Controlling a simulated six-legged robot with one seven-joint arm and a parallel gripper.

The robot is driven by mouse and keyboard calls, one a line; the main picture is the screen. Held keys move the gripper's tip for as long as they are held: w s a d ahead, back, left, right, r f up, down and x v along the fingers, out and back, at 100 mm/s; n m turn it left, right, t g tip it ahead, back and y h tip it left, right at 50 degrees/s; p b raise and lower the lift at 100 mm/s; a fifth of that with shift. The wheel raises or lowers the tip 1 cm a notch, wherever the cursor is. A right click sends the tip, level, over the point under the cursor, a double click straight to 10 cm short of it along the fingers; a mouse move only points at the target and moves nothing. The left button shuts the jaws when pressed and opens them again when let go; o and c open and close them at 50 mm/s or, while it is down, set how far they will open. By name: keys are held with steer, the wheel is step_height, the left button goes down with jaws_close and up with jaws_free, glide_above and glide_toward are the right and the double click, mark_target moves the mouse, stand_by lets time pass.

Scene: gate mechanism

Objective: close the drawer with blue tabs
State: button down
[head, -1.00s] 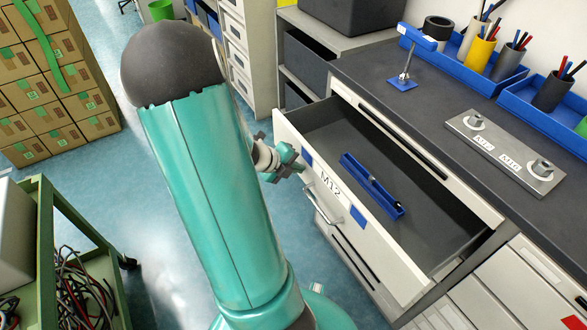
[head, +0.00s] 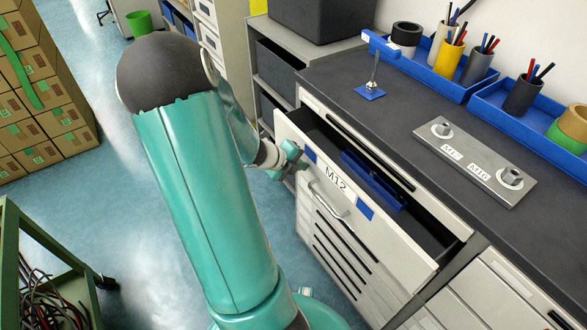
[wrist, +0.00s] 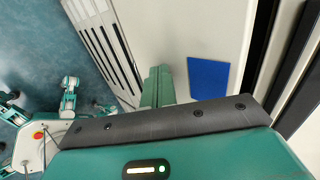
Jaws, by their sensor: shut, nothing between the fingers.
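A blue holder (head: 372,180) lies inside. My gripper (head: 297,160) is shut and empty at the front's far left end, beside the left blue tab. In the wrist view the green fingers (wrist: 157,85) are at the white front beside a blue tab (wrist: 208,78); whether they touch it is unclear.
The dark worktop (head: 400,130) above the drawer holds a metal plate (head: 475,163) with nuts, and blue trays (head: 530,120) with pen cups. A green cart (head: 45,250) stands at the lower left, boxes (head: 40,100) at the upper left. Blue floor is clear between.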

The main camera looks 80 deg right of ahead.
mark_target(315, 156)
steer(key=s+d, duration=0.6)
steer(key=d, duration=0.1)
steer(key=shift+s+d+r, duration=0.1)
steer(key=shift+s+d, duration=0.3)
steer(key=shift+s, duration=0.1)
steer(key=shift+d, duration=0.1)
steer(key=shift+w, duration=0.15)
steer(key=w+a, duration=0.3)
steer(key=a, duration=0.1)
steer(key=shift+w+r, duration=0.1)
steer(key=shift+r, duration=0.2)
steer(key=v, duration=0.9)
steer(key=shift+w+a, duration=0.1)
steer(key=shift+w, duration=0.05)
